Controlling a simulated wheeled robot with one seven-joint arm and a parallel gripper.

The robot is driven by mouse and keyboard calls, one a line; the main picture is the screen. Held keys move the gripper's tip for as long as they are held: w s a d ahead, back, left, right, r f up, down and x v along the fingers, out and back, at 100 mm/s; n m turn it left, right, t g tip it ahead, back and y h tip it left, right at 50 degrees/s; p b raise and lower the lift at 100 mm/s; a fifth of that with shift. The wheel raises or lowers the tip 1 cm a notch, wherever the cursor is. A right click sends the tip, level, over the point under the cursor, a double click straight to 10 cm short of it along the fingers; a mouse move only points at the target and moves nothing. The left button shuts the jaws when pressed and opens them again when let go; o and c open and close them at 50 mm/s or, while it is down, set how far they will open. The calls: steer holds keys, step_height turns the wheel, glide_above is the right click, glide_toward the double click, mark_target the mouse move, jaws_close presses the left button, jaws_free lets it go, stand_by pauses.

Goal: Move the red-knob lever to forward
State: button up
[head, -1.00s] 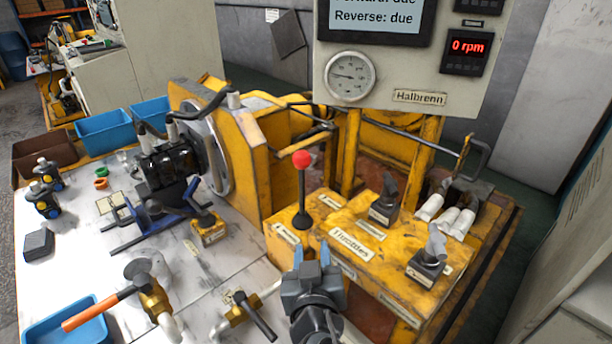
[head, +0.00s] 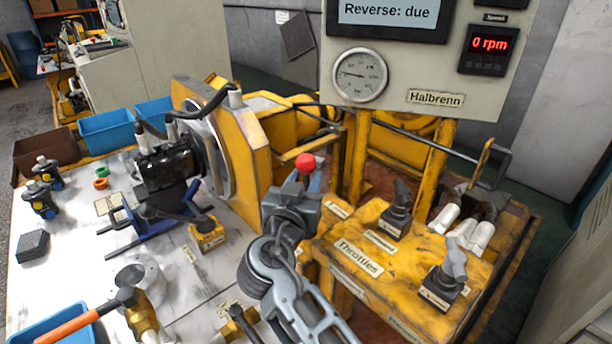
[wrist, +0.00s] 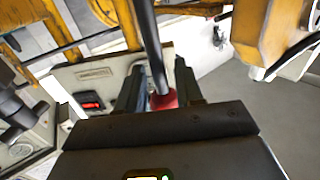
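The lever's round red knob (head: 306,163) stands above the yellow throttle console (head: 345,232) in the head view. My gripper (head: 302,182) reaches up from the front to just under the knob. It hides most of the lever's shaft and its base there. In the wrist view, the red knob (wrist: 163,100) and dark shaft (wrist: 151,45) lie between my two fingers (wrist: 158,75). The fingers look spread, with a gap beside the shaft; contact with the knob is unclear. The lever's tilt cannot be judged.
The control panel (head: 430,75) shows 0 rpm. A yellow housing (head: 245,150) rises left of the knob.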

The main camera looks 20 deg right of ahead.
steer(key=shift+w+d, duration=0.25)
steer(key=shift+w, duration=0.15)
steer(key=shift+c, duration=0.2)
jaws_close()
